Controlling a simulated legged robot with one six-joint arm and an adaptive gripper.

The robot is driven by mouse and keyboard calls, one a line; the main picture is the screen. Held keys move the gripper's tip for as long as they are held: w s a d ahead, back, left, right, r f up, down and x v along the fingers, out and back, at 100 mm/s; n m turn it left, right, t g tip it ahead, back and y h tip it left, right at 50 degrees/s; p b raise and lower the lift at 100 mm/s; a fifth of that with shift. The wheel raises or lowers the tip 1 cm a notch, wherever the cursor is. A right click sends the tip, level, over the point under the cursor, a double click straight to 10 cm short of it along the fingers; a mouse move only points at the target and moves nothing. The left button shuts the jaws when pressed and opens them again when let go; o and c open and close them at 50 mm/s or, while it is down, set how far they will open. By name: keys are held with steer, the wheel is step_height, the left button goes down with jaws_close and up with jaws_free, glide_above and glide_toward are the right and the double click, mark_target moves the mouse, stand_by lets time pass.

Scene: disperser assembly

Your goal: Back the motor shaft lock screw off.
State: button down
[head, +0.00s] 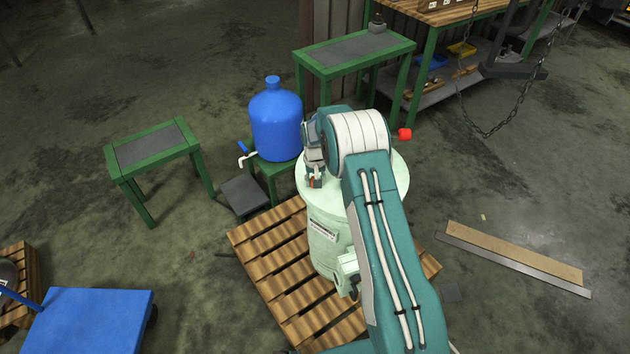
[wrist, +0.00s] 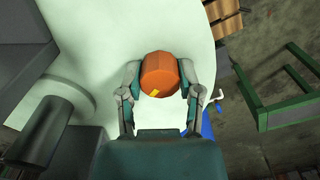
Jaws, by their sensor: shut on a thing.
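My gripper (wrist: 160,80) is over the pale green top of the disperser vessel (wrist: 110,25). Its two fingers are shut on an orange faceted knob (wrist: 158,72), which looks like the lock screw. A small yellow mark shows on the knob's near edge. In the head view my gripper (head: 313,180) reaches down at the left part of the vessel's lid, with a bit of orange at its tip. The vessel (head: 323,245) stands upright on a wooden pallet. The screw's thread and the motor shaft are hidden.
A blue bottle (head: 276,125) stands on a green stand just left of the vessel. Green tables (head: 355,50) stand behind, another (head: 150,150) at left. A blue cart (head: 95,318) is at front left. The pallet (head: 270,270) surrounds the vessel's foot. Planks (head: 515,255) lie at right.

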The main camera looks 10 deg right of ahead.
steer(key=n, duration=0.5)
steer(key=shift+w+n, duration=0.1)
steer(key=shift+n, duration=0.2)
steer(key=n, duration=0.4)
steer(key=shift+n, duration=0.4)
steer(key=shift+c, duration=1.3)
jaws_free()
steer(key=shift+r, duration=0.1)
step_height(320, 180, up, 12)
